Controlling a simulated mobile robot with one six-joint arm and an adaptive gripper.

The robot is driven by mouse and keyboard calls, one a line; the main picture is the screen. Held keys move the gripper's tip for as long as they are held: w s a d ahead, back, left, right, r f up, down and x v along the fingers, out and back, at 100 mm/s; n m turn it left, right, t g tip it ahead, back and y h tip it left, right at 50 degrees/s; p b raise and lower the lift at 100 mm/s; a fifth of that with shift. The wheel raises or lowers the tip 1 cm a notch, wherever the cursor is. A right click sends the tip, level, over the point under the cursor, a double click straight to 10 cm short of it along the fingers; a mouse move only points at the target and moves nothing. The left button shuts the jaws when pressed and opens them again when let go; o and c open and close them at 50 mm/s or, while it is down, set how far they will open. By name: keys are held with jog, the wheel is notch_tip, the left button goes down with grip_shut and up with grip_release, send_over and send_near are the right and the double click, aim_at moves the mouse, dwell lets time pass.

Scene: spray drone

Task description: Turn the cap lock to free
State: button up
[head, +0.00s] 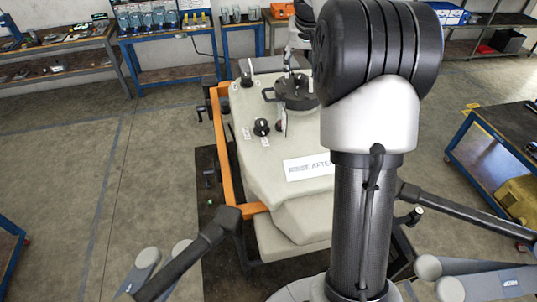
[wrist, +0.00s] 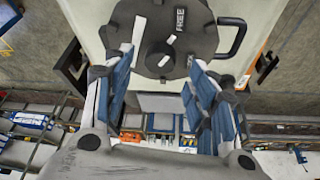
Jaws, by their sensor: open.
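The round black tank cap (head: 297,92) sits on top of the beige drone body (head: 270,165), with a looped handle at its side. In the wrist view the cap (wrist: 133,12) fills the top centre. Its small round black lock knob (wrist: 153,66) carries white marks. A white label reading FREE (wrist: 180,18) lies above and right of the knob. Another white label (wrist: 139,30), unreadable, is to the left. My gripper (wrist: 157,62) is open, its blue-faced fingers either side of the knob, with nothing visibly held. The head view shows it only partly, behind my arm.
A black knob (head: 262,127) and another black control (head: 246,80) stand on the drone body near the cap. An orange frame bar (head: 223,150) runs along its left side. Workbenches (head: 165,35) line the back. The floor at left is clear.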

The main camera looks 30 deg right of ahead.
jog(key=v, duration=1.4)
jog(key=s+a+f+n+b, duration=0.1)
jog(key=s+a+f+b, duration=0.6)
jog(key=a+f, duration=0.2)
jog(key=s+a+f+n+y+b, duration=0.1)
jog(key=s+a+f+n+b, duration=0.1)
jog(key=s+a+f+b, duration=0.6)
notch_tip(320, 180, down, 3)
jog(key=shift+a+r, duration=0.2)
jog(key=shift+a, duration=0.4)
jog(key=shift+s, duration=0.1)
jog(key=s+a+f+n+b, duration=0.1)
jog(key=s+a+f+b, duration=0.1)
jog(key=s+f, duration=0.3)
jog(key=s+a+f+n+b, duration=0.1)
jog(key=s+f+b, duration=0.3)
jog(key=f, duration=0.7)
jog(key=s+a+f+n+y+b, duration=0.1)
jog(key=s+a+f+b, duration=0.3)
jog(key=f, duration=0.3)
jog(key=shift+s+f+t+b, duration=0.3)
jog(key=shift+s+f+b, duration=0.1)
jog(key=shift+s+b, duration=0.4)
jog(key=shift+a, duration=0.1)
jog(key=shift+c, duration=0.4)
